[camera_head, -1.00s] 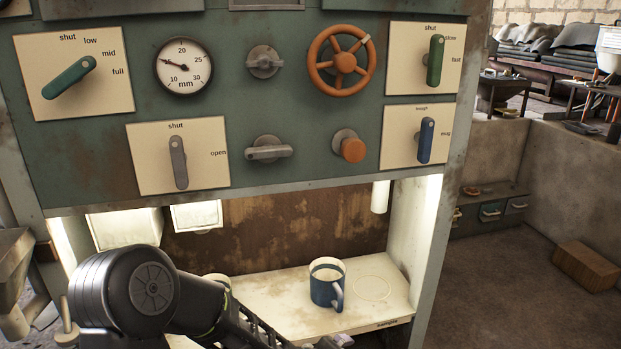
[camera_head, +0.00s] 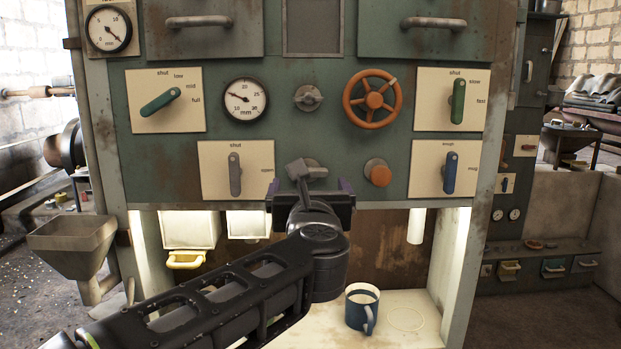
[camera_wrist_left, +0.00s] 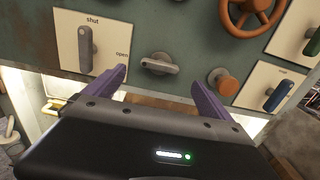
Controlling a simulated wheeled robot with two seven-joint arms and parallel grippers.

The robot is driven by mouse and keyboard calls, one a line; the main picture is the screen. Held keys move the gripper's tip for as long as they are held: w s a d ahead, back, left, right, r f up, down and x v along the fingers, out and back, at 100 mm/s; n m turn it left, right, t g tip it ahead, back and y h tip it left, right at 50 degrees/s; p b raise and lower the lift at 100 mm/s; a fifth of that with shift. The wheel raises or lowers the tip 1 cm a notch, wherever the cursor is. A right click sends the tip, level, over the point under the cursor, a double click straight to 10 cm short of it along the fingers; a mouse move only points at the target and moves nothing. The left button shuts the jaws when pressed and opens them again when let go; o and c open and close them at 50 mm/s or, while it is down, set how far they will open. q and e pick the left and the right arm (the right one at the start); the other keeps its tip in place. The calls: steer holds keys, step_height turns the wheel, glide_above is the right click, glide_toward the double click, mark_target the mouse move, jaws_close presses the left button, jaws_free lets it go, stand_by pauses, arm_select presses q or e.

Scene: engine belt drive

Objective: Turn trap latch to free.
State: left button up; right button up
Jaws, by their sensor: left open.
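A small grey lever handle (camera_head: 316,171) without a readable label sits at the lower middle of the green panel. It lies roughly level, and my gripper partly hides it in the head view. It shows whole in the left wrist view (camera_wrist_left: 159,66); no label reads trap latch or free. My left gripper (camera_head: 310,190) is open in front of it. In the left wrist view its purple fingers (camera_wrist_left: 158,80) stand apart, one either side of the handle and below it, not visibly touching it. My right gripper is not in view.
A grey shut/open lever (camera_head: 235,174) is left of the handle. An orange knob (camera_head: 378,173) and a blue lever (camera_head: 450,173) are right of it. An orange handwheel (camera_head: 372,99) is above. A blue mug (camera_head: 361,308) stands on the pale shelf below.

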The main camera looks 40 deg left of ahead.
arm_select(q)
steer(key=x, duration=0.8)
stand_by(0.4)
steer(key=shift+c, duration=0.2)
steer(key=c, duration=1.3)
